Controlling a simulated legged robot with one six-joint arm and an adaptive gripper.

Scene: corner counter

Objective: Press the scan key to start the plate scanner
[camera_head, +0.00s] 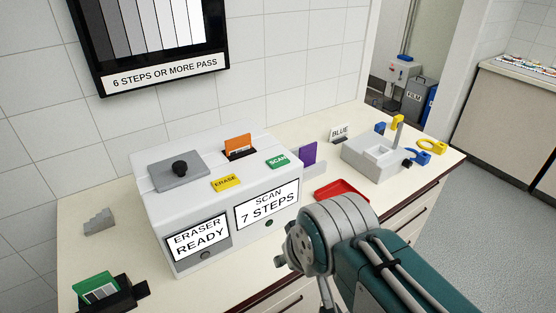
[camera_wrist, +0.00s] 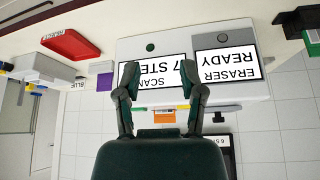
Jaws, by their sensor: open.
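The plate scanner is a white box (camera_head: 150,215) on the counter. The green SCAN key (camera_head: 278,161) is on its top at the right, and a yellow ERASE key (camera_head: 226,183) is near the top's front edge. An orange plate (camera_head: 238,143) stands in a dark slot behind the keys. The front screens read "SCAN 7 STEPS" (camera_head: 267,204) and "ERASER READY" (camera_head: 198,237). In the upside-down wrist view, my gripper (camera_wrist: 164,84) is open and empty, its fingers overlapping the SCAN screen. In the head view my arm hides most of the gripper, in front of the scanner.
A purple plate (camera_head: 308,153) stands right of the scanner, with a red tray (camera_head: 341,188) in front of it. A grey fixture (camera_head: 370,160) with blue and yellow parts is farther right. A black holder with a green plate (camera_head: 95,287) is front left. A grey stepped block (camera_head: 98,221) sits left.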

